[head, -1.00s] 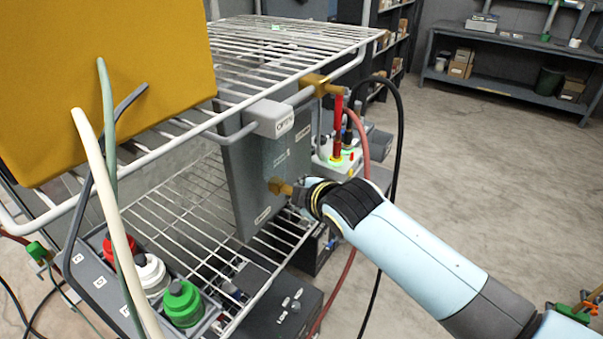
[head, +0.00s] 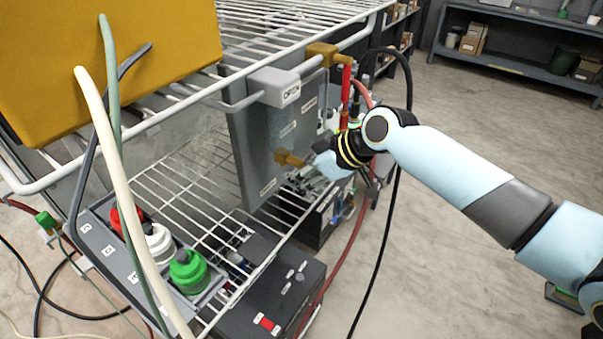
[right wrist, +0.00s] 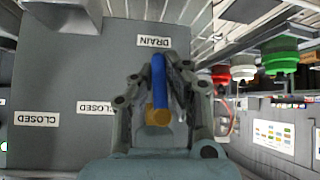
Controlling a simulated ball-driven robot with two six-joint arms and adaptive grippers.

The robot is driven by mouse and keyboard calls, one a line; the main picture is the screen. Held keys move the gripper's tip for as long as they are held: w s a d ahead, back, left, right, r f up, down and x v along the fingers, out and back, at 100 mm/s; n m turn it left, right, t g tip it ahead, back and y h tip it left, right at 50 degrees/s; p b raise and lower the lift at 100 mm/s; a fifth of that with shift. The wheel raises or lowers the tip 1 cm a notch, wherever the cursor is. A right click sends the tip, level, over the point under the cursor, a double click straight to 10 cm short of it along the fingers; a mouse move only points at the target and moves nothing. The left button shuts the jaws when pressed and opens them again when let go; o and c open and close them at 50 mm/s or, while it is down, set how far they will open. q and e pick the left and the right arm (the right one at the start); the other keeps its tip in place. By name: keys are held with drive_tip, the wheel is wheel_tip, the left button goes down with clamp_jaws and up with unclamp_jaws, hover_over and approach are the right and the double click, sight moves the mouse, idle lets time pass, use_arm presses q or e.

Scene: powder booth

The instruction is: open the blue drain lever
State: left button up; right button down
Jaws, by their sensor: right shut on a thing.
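The blue drain lever (right wrist: 158,75) sits on a brass valve (right wrist: 158,115) in front of the grey panel with the DRAIN label (right wrist: 154,41). My right gripper (right wrist: 163,68) has its fingers closed around the blue lever. In the head view, the brass valve (head: 289,158) sticks out of the grey panel (head: 262,125), and my right gripper (head: 308,180) is just below and right of it. The lever is hidden there behind the gripper. CLOSED labels (right wrist: 96,107) show on the panel in the wrist view. My left gripper is not in view.
A wire rack (head: 290,18) surrounds the panel. A brass valve with a red lever (head: 346,95) and a pink hose stand close to my right wrist. Open floor (head: 480,120) lies to the right.

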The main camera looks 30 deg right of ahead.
drive_tip(key=shift+s+a+f+y, duration=0.1)
drive_tip(key=shift+a+y, duration=0.05)
drive_tip(key=shift+y, duration=0.25)
drive_tip(key=c, duration=1.3)
unclamp_jaws()
drive_tip(key=shift+c, duration=0.2)
drive_tip(key=v, duration=1.2)
